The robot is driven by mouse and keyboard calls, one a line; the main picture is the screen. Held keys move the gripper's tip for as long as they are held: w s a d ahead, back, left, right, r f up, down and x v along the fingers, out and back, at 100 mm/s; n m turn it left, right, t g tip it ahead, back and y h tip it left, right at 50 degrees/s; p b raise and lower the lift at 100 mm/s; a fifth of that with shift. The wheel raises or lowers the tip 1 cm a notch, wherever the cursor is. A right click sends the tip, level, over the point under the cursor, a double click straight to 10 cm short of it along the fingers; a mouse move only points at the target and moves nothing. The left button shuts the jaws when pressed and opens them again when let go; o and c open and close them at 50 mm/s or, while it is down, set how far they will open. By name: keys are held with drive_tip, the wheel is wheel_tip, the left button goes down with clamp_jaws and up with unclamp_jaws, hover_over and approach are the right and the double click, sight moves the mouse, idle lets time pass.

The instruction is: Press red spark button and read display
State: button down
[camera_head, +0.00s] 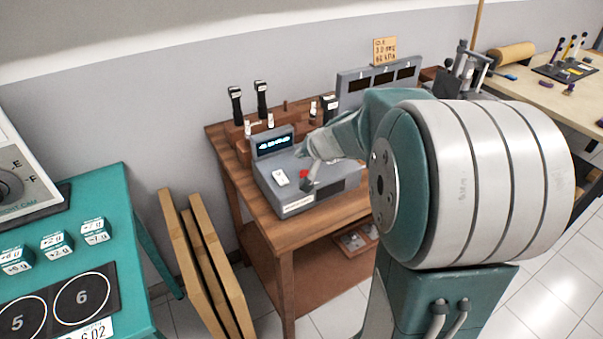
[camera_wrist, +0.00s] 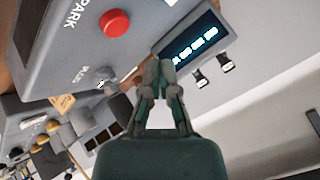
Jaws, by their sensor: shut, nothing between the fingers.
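The red spark button (camera_wrist: 115,22) is a round red cap on the grey device top, beside the printed word SPARK. It also shows small in the head view (camera_head: 304,174). The display (camera_wrist: 193,51) is a dark panel with lit cyan characters; it stands at the back of the grey device (camera_head: 297,203), and its characters are too small to read. My gripper (camera_wrist: 157,62) is shut and empty. In the wrist view its tips lie between the button and the display, apart from the button.
The device stands on a wooden table (camera_head: 287,233) with a rack of black-handled tools (camera_head: 249,104) behind it. A grey panel with dark windows (camera_head: 380,80) stands at the back. Wooden boards (camera_head: 205,265) lean at the front left, beside a teal bench (camera_head: 123,185).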

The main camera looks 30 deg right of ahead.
sight(306, 173)
drive_tip(key=f, duration=0.1)
drive_tip(key=d+f, duration=0.1)
drive_tip(key=f, duration=0.1)
drive_tip(key=shift+d+f, duration=0.2)
drive_tip(key=shift+d, duration=0.05)
drive_tip(key=shift+a, duration=0.55)
drive_tip(key=shift+d, duration=0.35)
drive_tip(key=shift+a, duration=0.2)
drive_tip(key=shift+d+f, duration=0.15)
drive_tip(key=shift+s+f, duration=0.1)
drive_tip(key=shift+f, duration=0.1)
